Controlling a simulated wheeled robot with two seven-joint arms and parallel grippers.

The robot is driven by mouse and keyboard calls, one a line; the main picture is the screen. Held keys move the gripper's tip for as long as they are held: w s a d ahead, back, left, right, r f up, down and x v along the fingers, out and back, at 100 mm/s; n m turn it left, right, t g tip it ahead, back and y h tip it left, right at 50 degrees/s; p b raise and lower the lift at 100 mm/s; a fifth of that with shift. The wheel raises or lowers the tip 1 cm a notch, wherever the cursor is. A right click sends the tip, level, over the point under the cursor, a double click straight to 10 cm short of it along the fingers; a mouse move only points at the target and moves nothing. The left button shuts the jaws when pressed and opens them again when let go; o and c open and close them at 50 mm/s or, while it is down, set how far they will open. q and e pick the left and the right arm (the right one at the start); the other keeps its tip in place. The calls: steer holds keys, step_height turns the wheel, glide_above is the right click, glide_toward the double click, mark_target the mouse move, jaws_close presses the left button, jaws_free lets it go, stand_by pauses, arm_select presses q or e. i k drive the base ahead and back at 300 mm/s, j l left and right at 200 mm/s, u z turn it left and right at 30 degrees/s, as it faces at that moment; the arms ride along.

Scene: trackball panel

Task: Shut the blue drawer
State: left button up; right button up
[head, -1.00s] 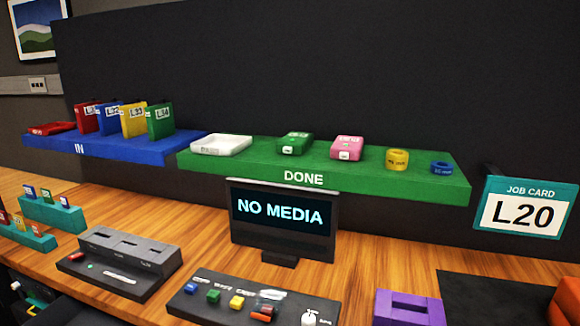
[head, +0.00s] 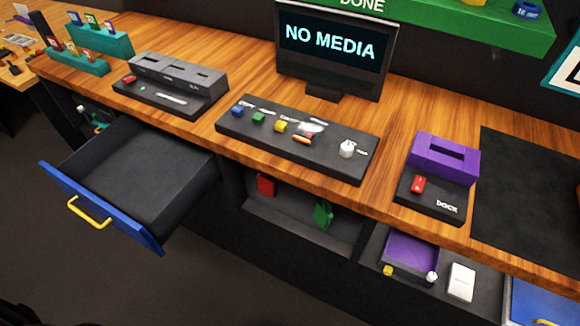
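The blue drawer (head: 105,212) is pulled out under the left part of the wooden desk in the head view. Its blue front has a yellow handle (head: 86,212), and its dark grey tray (head: 150,170) looks empty. A second blue front (head: 540,302) with a yellow handle shows partly at the lower right edge, cut off by the frame. Neither of my grippers is in the view.
The desk (head: 245,85) holds a slotted grey unit (head: 175,85), a button panel (head: 295,140), a monitor (head: 330,50) reading NO MEDIA and a purple dock (head: 443,160). Open shelves below hold small red, green and white things. The floor before the drawer is clear.

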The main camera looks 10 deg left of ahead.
mark_target(143, 179)
steer(key=u, duration=1.85)
